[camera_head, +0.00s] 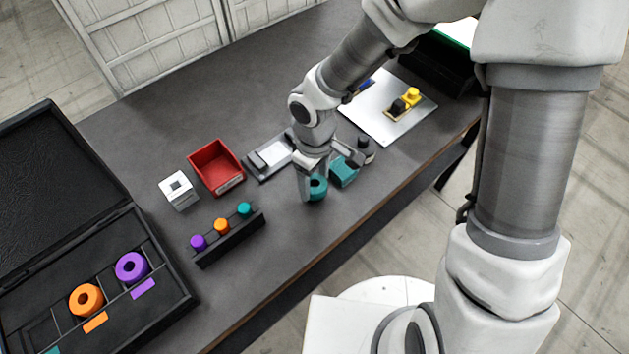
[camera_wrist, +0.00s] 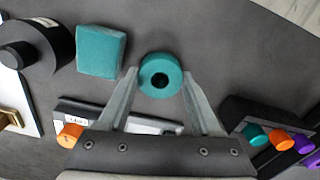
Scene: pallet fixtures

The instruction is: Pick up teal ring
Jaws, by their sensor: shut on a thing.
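The teal ring (camera_head: 318,187) is near the front edge of the table, under my gripper. My gripper (camera_head: 312,190) points down at it, and its fingers partly hide the ring in the head view. In the wrist view the ring (camera_wrist: 160,75) sits between the tips of my gripper (camera_wrist: 160,82), with a finger against each side and its dark hole facing the camera. I cannot tell whether the ring is touching the table or just above it.
A teal block (camera_head: 343,172) and a dark roll (camera_head: 365,150) stand close beside my gripper. A peg rack (camera_head: 232,238), red bin (camera_head: 216,167) and white block (camera_head: 178,189) lie to the left. An open black case (camera_head: 165,262) holds orange and purple rings.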

